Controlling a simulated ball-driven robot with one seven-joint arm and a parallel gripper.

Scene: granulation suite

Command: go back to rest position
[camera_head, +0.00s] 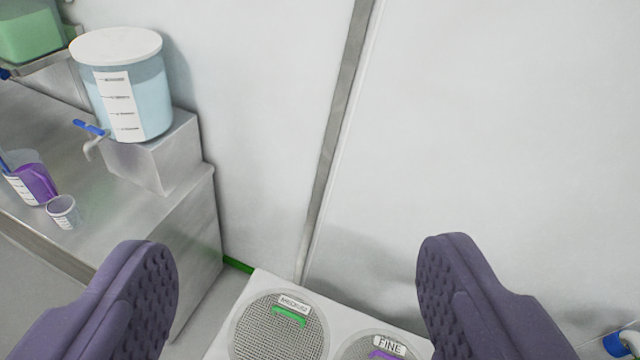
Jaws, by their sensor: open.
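My gripper (293,285) shows at the bottom of the head camera view as two purple, ridged fingers set wide apart. It is open, with nothing held between the fingers. Between and beyond the fingertips lies a white surface with two round mesh discs. The left disc (262,340) has a green handle and a label that I read as MEDIUM. The right disc (362,347) has a purple handle and a label reading FINE, and is partly cut off by the frame and the right finger.
A steel bench (130,215) stands at left, with a lidded blue tank (150,95) on a block. A beaker of purple liquid (38,182) and a small cup (63,211) stand on the bench. A green container (28,32) is at upper left. A pale wall fills the back.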

